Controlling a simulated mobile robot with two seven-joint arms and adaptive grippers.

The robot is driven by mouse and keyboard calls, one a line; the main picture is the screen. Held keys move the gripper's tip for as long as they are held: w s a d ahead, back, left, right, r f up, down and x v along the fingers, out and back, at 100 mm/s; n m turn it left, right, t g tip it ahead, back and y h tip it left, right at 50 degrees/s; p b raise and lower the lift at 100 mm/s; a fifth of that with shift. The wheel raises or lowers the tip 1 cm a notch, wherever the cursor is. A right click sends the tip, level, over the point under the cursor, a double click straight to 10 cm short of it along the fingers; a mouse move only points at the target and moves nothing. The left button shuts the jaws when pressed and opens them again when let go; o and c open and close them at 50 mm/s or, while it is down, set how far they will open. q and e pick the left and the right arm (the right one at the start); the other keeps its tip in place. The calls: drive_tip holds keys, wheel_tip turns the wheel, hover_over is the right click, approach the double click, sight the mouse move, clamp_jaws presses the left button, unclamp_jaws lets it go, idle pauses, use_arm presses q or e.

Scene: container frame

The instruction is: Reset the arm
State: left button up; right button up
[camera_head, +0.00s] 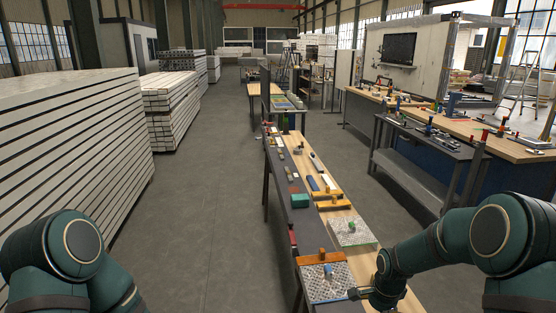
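My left arm (65,255) is folded at the lower left; its gripper is out of view below the frame. My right arm (475,240) comes in from the right and bends down over the near end of the workbench. The small end of my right gripper (356,293) shows beside the right edge of a patterned metal plate (322,288). Its fingers are too small and partly hidden, so I cannot tell whether they are open or touching the plate.
Stacked white beams (70,150) stand at left. A grey side table (425,142) stands at right. The middle floor is clear.

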drive_tip(key=s+a+f+n+t+y, duration=0.1)
drive_tip(key=s+a+f+n+y, duration=0.1)
drive_tip(key=s+a+f+n, duration=0.45)
drive_tip(key=s+a+f+n+t+y, duration=0.1)
drive_tip(key=s+a+f+n, duration=0.2)
drive_tip(key=s+a+n, duration=0.45)
use_arm(q)
wheel_tip(320, 180, down, 11)
drive_tip(key=d+b, duration=0.1)
drive_tip(key=b, duration=0.9)
drive_tip(key=shift+g, duration=0.3)
use_arm(e)
drive_tip(key=s+a+f+m, duration=0.1)
drive_tip(key=s+f, duration=0.2)
drive_tip(key=f, duration=0.8)
drive_tip(key=shift+s+f, duration=0.15)
